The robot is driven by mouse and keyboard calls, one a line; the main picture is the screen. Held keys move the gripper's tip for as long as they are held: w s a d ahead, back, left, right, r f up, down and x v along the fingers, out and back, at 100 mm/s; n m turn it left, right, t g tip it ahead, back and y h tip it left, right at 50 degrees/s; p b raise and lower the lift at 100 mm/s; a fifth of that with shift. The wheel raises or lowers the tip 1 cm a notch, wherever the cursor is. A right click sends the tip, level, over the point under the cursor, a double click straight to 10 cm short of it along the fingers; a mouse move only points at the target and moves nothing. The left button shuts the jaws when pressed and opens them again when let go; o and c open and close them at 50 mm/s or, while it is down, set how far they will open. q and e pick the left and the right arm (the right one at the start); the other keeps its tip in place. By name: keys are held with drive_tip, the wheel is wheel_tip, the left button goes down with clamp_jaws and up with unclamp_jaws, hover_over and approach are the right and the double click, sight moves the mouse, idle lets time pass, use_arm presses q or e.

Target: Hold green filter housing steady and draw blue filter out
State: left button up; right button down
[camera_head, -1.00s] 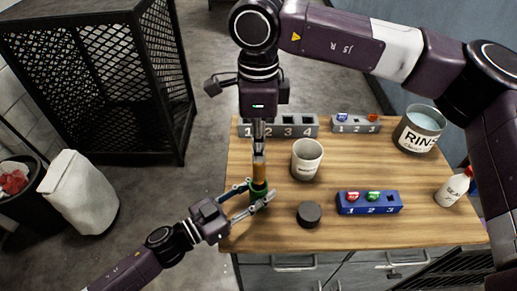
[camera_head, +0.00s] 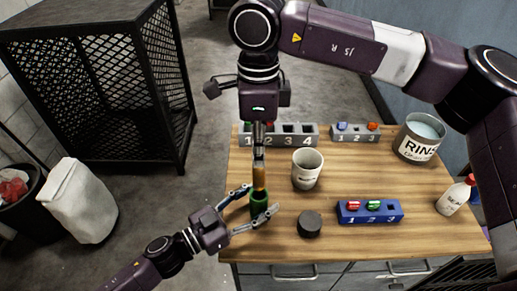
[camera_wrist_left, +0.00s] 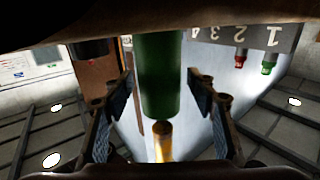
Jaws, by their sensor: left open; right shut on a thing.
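The green filter housing (camera_head: 260,202) stands upright near the table's left edge. It also shows as a green cylinder in the left wrist view (camera_wrist_left: 160,75). An amber cylinder (camera_head: 259,177) rises from its top; I see no blue filter there. My right gripper (camera_head: 259,150) comes from above and is shut on the amber cylinder's upper end. My left gripper (camera_head: 264,199) is open, its fingers on either side of the housing. The left wrist view shows a gap on both sides and the amber cylinder (camera_wrist_left: 162,141) at the housing's end.
A white cup (camera_head: 307,170) and a dark round cap (camera_head: 309,224) stand just right of the housing.

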use_arm(q)
drive_tip(key=v, duration=1.1)
drive_tip(key=shift+s+a, duration=0.3)
drive_tip(key=shift+a, duration=0.1)
